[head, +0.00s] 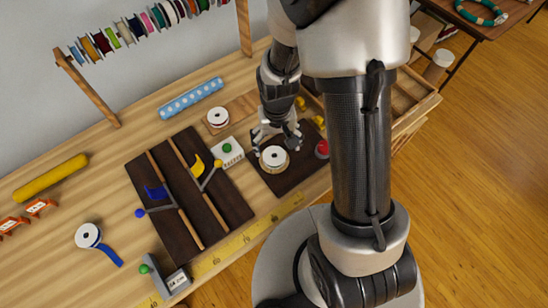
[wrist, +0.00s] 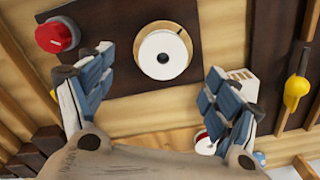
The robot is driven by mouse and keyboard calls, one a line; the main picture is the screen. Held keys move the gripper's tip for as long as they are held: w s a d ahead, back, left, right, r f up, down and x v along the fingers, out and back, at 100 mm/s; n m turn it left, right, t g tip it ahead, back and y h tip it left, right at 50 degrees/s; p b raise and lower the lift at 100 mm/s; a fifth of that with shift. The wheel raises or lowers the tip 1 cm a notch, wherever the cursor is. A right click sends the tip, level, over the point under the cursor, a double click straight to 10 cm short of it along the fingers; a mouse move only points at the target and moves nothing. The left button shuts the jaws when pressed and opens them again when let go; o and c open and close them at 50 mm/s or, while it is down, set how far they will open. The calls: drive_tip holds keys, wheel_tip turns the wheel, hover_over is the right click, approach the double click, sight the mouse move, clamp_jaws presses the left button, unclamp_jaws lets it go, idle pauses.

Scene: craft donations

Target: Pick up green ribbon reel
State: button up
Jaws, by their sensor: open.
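I cannot tell which one the task means. My gripper (head: 277,141) is open and far to the right of the rack, over a dark board. A white-faced reel with a cream edge (head: 273,158) lies on that board just in front of the gripper. In the wrist view the fingers (wrist: 158,80) are spread apart, with this reel (wrist: 163,54) beyond and between them. Nothing is held.
A red knob (head: 321,149) stands beside the cream reel. A green-button box (head: 228,152) and a dark board with blue and yellow levers (head: 190,190) lie to the left. A blue ribbon reel (head: 88,236) sits at front left. Bare bench shows below the rack.

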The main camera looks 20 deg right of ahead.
sight(274, 156)
drive_tip(key=shift+w+a+f+b, duration=0.15)
drive_tip(key=shift+f+b, duration=0.3)
drive_tip(key=shift+f, duration=0.7)
drive_tip(key=shift+w+f+b, duration=0.1)
drive_tip(key=shift+f+b, duration=0.3)
drive_tip(key=shift+f, duration=0.8)
drive_tip(key=shift+w+a+f+b, duration=0.15)
drive_tip(key=shift+f+b, duration=0.3)
drive_tip(key=shift+f, duration=0.7)
drive_tip(key=shift+c, duration=0.2)
drive_tip(key=c, duration=1)
drive_tip(key=shift+r, duration=0.1)
wheel_tip(274, 156, up, 20)
drive_tip(key=p, duration=0.6)
drive_tip(key=shift+p, duration=0.3)
